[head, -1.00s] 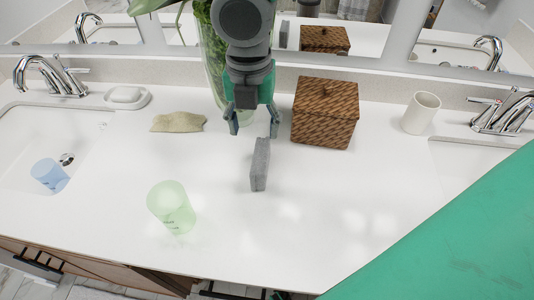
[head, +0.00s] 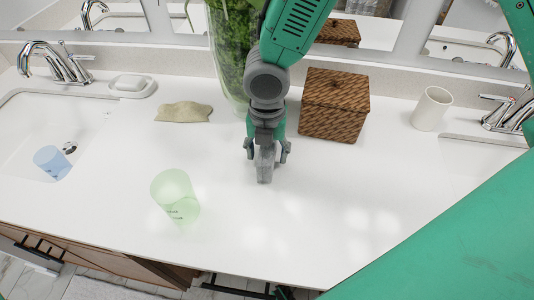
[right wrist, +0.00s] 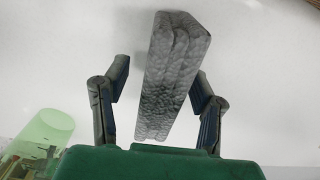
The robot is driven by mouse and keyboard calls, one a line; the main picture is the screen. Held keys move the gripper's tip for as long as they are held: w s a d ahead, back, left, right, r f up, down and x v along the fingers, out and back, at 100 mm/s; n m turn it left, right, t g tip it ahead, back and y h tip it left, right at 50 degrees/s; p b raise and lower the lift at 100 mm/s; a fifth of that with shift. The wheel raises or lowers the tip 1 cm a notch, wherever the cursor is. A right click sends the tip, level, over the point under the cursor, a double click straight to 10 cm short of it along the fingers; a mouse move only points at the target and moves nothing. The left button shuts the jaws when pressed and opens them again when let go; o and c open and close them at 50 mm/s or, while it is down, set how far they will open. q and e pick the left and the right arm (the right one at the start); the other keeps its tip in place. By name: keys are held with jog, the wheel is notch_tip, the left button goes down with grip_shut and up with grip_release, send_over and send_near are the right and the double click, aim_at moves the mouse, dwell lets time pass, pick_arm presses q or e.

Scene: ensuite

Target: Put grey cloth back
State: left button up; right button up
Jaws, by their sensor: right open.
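The grey cloth (head: 264,171) is a small folded block on the white counter, in the middle of the head view, partly hidden by my right gripper. My right gripper (head: 266,153) is over it, fingers pointing down on either side. In the right wrist view the cloth (right wrist: 172,75) lies between the two open fingers of the right gripper (right wrist: 160,100), with a gap on each side. My left gripper is not in view.
A woven brown box (head: 335,105) stands just right of the gripper, and a glass vase with greenery (head: 228,60) behind it. A green cup (head: 175,196) stands front left. A beige cloth (head: 183,112), soap dish (head: 133,86) and white cup (head: 431,108) are farther off.

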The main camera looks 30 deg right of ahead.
jog(key=shift+a+f, duration=0.1)
jog(key=shift+a, duration=0.1)
jog(key=shift+s+d, duration=0.1)
jog(key=shift+d, duration=0.05)
jog(key=c, duration=1.2)
jog(key=shift+d, duration=0.15)
